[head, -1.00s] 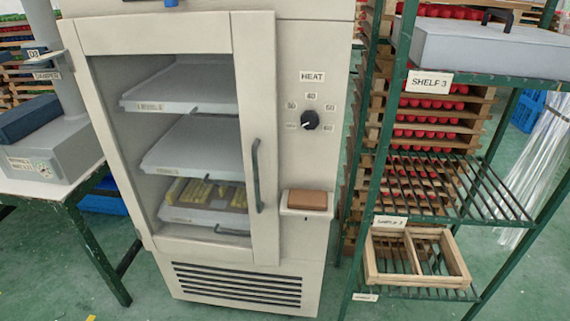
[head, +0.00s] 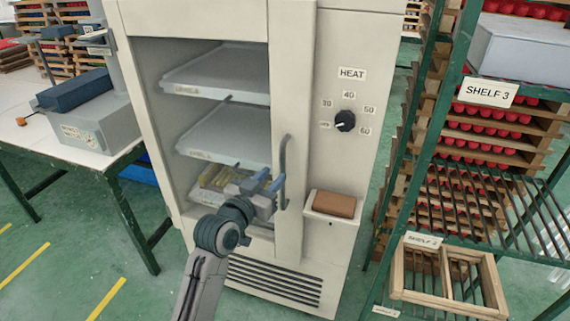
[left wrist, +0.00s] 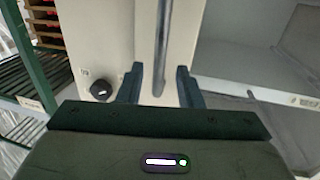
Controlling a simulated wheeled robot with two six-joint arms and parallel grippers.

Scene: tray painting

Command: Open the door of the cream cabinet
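The cream cabinet (head: 350,190) stands in the middle of the head view. Its windowed door (head: 292,80) looks shut. A dark grey upright handle (head: 283,160) is on the door's right side. My left gripper (head: 268,180) is open just in front of the door, beside the lower part of the handle. In the left wrist view the handle (left wrist: 162,45) lines up between the two open fingers (left wrist: 158,88). I cannot tell whether they touch it. My right gripper is out of view.
Trays and yellow pieces show behind the door window. A heat dial (head: 345,121) and a ledge with a brown block (head: 334,204) are right of the door. A green rack (head: 408,150) stands at the right, a table (head: 60,128) at the left.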

